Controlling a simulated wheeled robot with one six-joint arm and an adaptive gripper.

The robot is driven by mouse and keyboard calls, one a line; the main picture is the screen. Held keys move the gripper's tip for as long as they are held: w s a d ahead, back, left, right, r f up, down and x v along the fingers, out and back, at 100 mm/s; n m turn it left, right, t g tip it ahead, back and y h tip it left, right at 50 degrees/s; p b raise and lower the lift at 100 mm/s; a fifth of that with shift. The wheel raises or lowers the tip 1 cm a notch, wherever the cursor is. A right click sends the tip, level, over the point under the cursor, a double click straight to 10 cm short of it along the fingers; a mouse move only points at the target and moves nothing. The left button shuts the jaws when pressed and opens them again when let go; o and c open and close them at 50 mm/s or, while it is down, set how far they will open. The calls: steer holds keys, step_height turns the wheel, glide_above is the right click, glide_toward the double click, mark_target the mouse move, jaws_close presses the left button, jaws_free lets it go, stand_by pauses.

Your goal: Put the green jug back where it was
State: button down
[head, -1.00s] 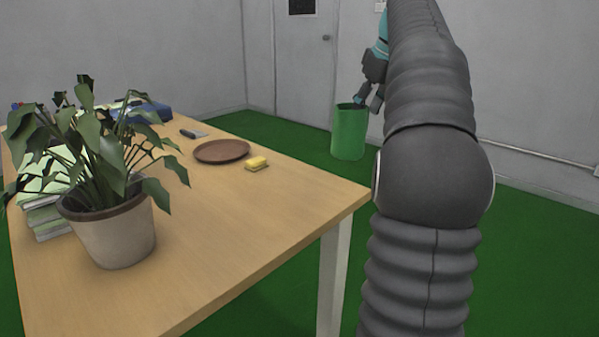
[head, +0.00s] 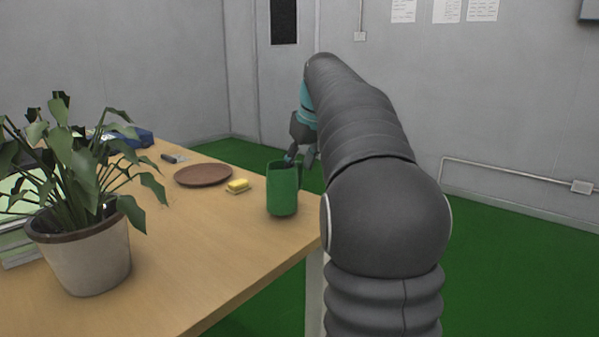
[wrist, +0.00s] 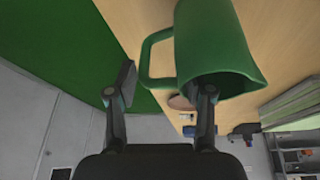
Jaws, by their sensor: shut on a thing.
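The green jug (head: 282,192) is upright at the near right part of the wooden table (head: 215,235) in the head view. I cannot tell whether its base touches the tabletop. My gripper (head: 301,158) reaches it from behind and above, partly hidden by my arm. In the wrist view, the jug (wrist: 205,45) shows its open mouth and its handle. One finger of my gripper (wrist: 165,95) is at the jug's rim, and the other is beyond the handle. My gripper is shut on the jug; the exact contact is unclear.
A potted plant (head: 85,255) stands at the front left. A blue object (head: 140,139) is at the far end. Bare tabletop lies in front of the jug.

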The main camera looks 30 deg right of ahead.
steer(key=shift+f, duration=0.65)
steer(key=shift+f, duration=0.1)
steer(key=shift+c, duration=2.1)
jaws_free()
steer(key=p+v, duration=0.2)
steer(key=v, duration=1)
